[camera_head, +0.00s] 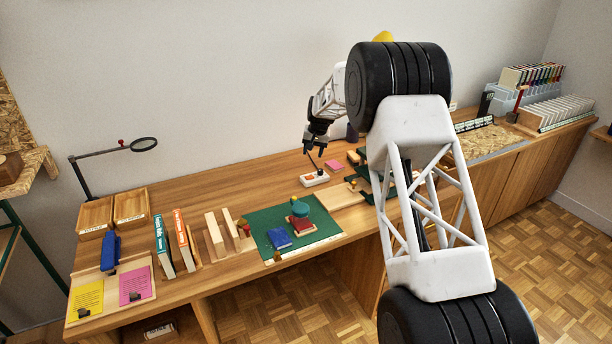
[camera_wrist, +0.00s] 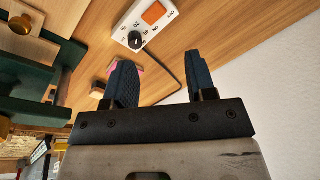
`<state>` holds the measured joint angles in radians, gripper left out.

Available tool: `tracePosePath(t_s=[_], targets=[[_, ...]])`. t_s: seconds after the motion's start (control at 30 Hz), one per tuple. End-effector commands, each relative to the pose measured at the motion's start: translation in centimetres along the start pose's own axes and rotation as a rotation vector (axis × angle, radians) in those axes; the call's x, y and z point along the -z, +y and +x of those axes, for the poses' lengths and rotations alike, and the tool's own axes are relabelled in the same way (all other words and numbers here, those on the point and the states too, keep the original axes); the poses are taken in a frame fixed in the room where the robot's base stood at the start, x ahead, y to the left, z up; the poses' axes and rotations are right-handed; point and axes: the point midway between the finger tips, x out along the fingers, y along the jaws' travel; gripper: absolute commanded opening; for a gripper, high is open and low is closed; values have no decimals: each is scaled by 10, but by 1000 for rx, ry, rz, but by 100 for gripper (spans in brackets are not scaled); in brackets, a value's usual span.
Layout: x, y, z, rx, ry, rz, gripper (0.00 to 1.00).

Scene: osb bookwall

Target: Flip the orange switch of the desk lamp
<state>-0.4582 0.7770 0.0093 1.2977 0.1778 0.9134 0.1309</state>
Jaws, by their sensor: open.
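A white control box (camera_head: 317,180) lies on the wooden bench, right of the green mat. In the wrist view the white box (camera_wrist: 129,24) shows at the top with an orange switch (camera_wrist: 154,13), ON/OFF lettering, a dark round knob (camera_wrist: 135,40) and a dark cable. My gripper (camera_head: 314,149) is above the bench, just behind and above the box. In the wrist view my gripper (camera_wrist: 160,66) has its two dark fingers spread with nothing between them. The fingertips are apart from the switch. I cannot make out the lamp itself for certain; a yellow shape (camera_head: 383,37) is mostly behind my arm.
A green mat (camera_head: 265,222) holds a blue and a red item. Books (camera_head: 182,238) stand left of it. A pink pad (camera_head: 334,165) lies right of the box. A green clamp-like tool (camera_wrist: 35,75) is close at left in the wrist view.

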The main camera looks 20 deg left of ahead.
Motion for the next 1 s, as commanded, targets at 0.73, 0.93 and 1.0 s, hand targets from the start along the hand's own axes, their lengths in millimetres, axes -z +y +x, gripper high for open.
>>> tracePosePath(t_s=[0.73,0.93,1.0], targets=[[2,-19,43,-186,-31,888,51],[2,-21,48,-211,-19,994,51],[2,-21,48,-215,-18,1007,51]])
